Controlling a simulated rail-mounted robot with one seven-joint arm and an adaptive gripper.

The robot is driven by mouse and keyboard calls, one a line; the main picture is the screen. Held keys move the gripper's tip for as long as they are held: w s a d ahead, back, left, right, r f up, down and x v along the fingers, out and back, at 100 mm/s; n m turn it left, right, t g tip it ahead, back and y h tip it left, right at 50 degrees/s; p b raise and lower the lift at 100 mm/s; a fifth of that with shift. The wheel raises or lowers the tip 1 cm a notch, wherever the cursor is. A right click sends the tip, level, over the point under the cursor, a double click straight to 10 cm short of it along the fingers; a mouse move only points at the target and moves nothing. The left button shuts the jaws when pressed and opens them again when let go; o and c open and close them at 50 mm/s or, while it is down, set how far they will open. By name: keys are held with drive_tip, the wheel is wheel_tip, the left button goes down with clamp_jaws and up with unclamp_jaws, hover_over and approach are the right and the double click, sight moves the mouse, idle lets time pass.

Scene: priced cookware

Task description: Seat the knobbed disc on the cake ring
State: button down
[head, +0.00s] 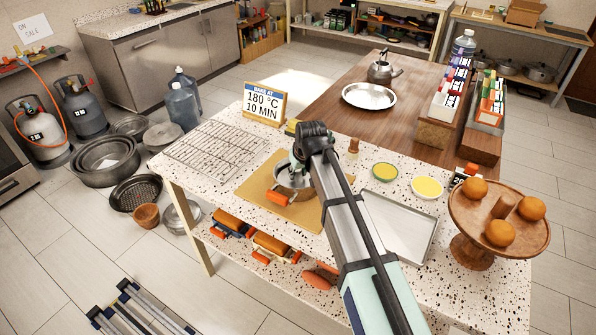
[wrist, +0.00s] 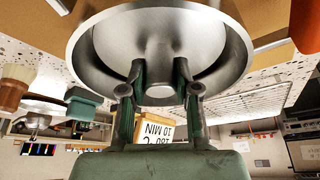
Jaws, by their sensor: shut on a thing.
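The cake ring (head: 293,184) is a shiny metal ring on the tan mat (head: 248,191) on the speckled counter. An orange handle-like piece (head: 278,198) shows at its near side. My gripper (head: 297,164) is over the ring, pointing down. In the wrist view my gripper (wrist: 160,82) is shut on the upright knob of the metal knobbed disc (wrist: 197,42). A round metal rim (wrist: 243,52) surrounds the disc there. My arm and fingers hide part of the ring in the head view. I cannot tell whether the disc rests on the ring or is slightly above it.
A wire rack (head: 210,145) lies left of the mat and a price-style sign (head: 264,103) stands behind it. A tray (head: 400,227), small yellow-filled bowls (head: 427,187) and a wooden stand (head: 470,220) with oranges are to the right.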

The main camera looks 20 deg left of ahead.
drive_tip(key=shift+f+b, duration=0.3)
drive_tip(key=shift+f, duration=0.5)
drive_tip(key=c, duration=0.8)
unclamp_jaws()
drive_tip(key=shift+o, duration=0.2)
drive_tip(key=o, duration=0.6)
drive_tip(key=shift+r, duration=0.1)
drive_tip(key=v, duration=1.2)
drive_tip(key=shift+s, duration=0.1)
